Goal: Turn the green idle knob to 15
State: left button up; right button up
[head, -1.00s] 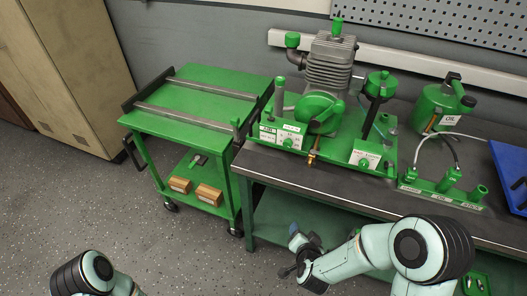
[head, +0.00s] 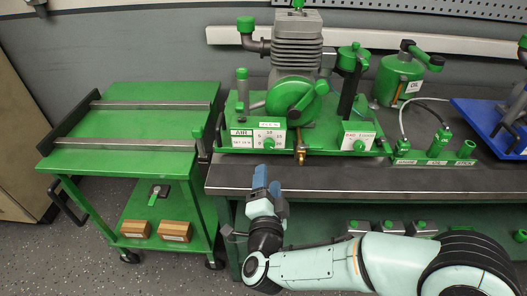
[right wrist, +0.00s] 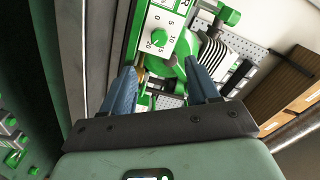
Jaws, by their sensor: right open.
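The green idle knob (head: 268,143) sits on a white dial plate marked 0 to 20 on the front of the engine stand. It also shows in the right wrist view (right wrist: 158,38), beyond my fingertips, with the numbers around it. Its exact pointer setting is too small to read. My right gripper (head: 267,181) has blue fingers, points up toward the bench front and is below the knob, apart from it. In the right wrist view my right gripper (right wrist: 161,72) is open and empty, its fingers on either side of the view below the dial. My left gripper is out of view.
A second panel with a green knob (head: 360,145) stands right of the dial. A brass fitting (head: 300,152) juts out between them. The dark bench top (head: 330,177) has a clear front strip. A green cart (head: 150,120) stands at left.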

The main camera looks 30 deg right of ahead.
aim_at(269, 147)
jog(key=b+x, duration=0.1)
jog(key=x, duration=0.9)
jog(key=shift+f, duration=0.1)
jog(key=shift+x, duration=0.85)
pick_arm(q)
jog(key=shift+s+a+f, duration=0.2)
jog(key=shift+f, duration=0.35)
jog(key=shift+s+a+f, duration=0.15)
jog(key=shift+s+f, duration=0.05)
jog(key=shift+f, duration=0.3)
pick_arm(e)
jog(key=shift+c, duration=0.2)
jog(key=c, duration=1)
